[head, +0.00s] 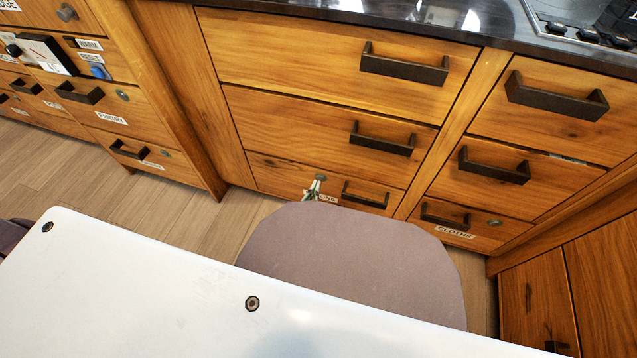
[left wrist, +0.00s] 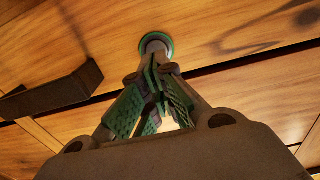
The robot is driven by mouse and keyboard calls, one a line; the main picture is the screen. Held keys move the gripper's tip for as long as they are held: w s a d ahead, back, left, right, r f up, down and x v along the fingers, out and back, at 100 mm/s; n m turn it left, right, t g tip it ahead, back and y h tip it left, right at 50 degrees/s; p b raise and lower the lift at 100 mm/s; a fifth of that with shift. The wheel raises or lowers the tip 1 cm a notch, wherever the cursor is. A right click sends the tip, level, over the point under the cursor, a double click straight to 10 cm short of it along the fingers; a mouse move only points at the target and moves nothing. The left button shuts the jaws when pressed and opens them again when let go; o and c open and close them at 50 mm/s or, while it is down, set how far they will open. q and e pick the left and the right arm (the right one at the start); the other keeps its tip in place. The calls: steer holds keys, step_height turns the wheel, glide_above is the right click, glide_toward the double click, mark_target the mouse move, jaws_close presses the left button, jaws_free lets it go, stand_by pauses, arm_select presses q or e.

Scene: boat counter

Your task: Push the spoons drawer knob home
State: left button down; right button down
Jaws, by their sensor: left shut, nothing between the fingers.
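The spoons drawer (head: 275,178) is the bottom wooden drawer of the middle column, its front looking about flush with the cabinet. Its label (head: 327,197) is partly covered and only its end reads. A round green-rimmed knob (head: 320,177) sits on its upper part, left of the dark bar handle (head: 366,196). My left gripper (head: 314,188) is small, just below the knob. In the left wrist view, the shut, empty green-padded fingers (left wrist: 154,66) point at the knob (left wrist: 157,42), at or very near its face; contact cannot be told. My right gripper is out of view.
A mauve rounded seat (head: 350,258) stands in front of the drawer and hides the space below my gripper. A white surface (head: 150,290) fills the foreground. The dark countertop (head: 370,18) runs above the drawers. Wooden floor (head: 160,205) shows at left.

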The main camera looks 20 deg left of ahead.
arm_select(q)
steer(key=shift+s+p, duration=0.65)
steer(key=shift+s, duration=0.65)
stand_by(0.4)
